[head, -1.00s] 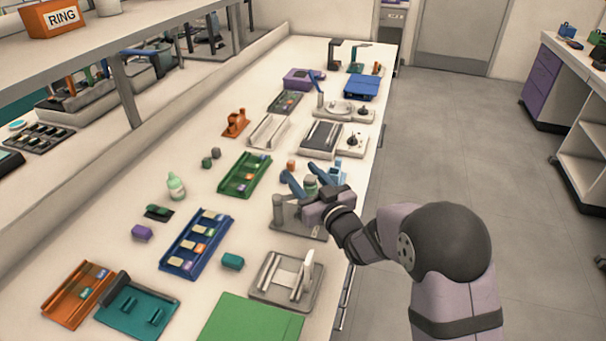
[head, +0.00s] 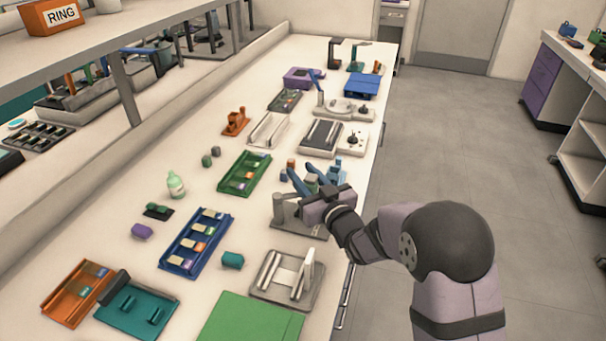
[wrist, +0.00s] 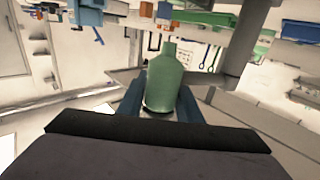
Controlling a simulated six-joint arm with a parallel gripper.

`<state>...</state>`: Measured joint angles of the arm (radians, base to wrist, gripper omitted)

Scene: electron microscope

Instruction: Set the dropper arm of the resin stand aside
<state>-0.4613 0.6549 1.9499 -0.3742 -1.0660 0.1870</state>
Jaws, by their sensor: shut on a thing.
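The resin stand (head: 289,228) is a grey plate with an upright grey post (head: 278,208) near the right edge of the bench. My gripper (head: 312,184) is over the stand, to the right of the post. Its blue fingers are shut on a green, bottle-shaped dropper (wrist: 165,80), which stands between them in the wrist view. The post (wrist: 248,42) rises right of it there. A grey-green bar (wrist: 205,18) behind the dropper seems to run toward the post. My gripper hides part of the stand and of the dropper arm in the head view.
A blue slide tray (head: 197,243) and a green one (head: 245,174) lie left of the stand. A grey device with a white upright (head: 287,277) is in front. Small blocks and a pale blue item (head: 336,172) sit just behind my gripper.

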